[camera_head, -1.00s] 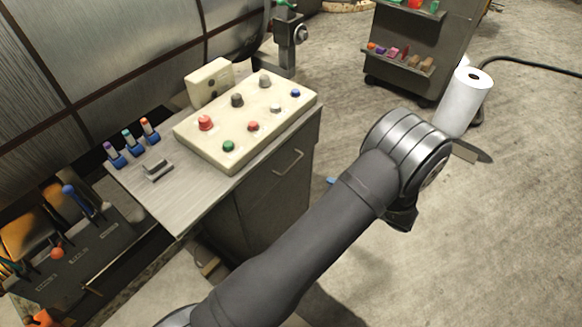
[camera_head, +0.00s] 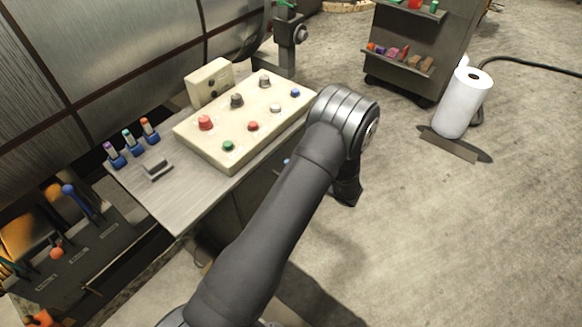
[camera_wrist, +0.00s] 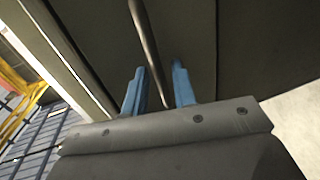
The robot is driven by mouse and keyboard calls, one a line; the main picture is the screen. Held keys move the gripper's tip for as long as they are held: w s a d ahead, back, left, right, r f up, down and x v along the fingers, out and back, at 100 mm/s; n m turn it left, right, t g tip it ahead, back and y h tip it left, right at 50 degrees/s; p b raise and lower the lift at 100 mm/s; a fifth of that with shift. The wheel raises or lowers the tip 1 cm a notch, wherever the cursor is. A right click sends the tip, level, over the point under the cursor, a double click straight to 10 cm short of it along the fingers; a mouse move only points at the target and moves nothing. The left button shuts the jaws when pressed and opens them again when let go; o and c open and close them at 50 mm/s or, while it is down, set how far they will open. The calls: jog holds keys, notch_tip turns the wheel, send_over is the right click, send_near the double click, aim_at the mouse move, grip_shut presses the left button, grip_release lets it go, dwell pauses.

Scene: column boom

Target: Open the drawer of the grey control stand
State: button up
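The grey control stand (camera_head: 188,200) is at the left of the head view. My arm hides most of its drawer front there, including the handle. In the wrist view, the dark drawer front (camera_wrist: 205,35) fills the upper part. The bar handle (camera_wrist: 147,40) runs down between the two blue fingers of my gripper (camera_wrist: 158,67). The fingers are open, one on each side of the bar, with gaps visible. I cannot tell how deep the bar sits between them. A bit of blue finger shows beside my arm in the head view. I see no gap showing the drawer open.
A cream button box (camera_head: 243,130) sits on the stand's top, with small blue-based items (camera_head: 133,142) beside it. A tool holder (camera_head: 85,245) is at lower left. A shelf cart (camera_head: 410,55) and a white roll (camera_head: 463,103) stand at the right. The floor between is clear.

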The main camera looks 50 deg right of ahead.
jog(key=shift+w+f, duration=0.1)
jog(key=shift+w, duration=0.45)
grip_shut()
jog(key=shift+s, duration=0.1)
jog(key=f+v, duration=0.2)
jog(key=v, duration=0.9)
jog(key=s+f+v, duration=0.1)
jog(key=f+v, duration=0.1)
jog(key=v, duration=1)
jog(key=shift+f, duration=0.4)
grip_release()
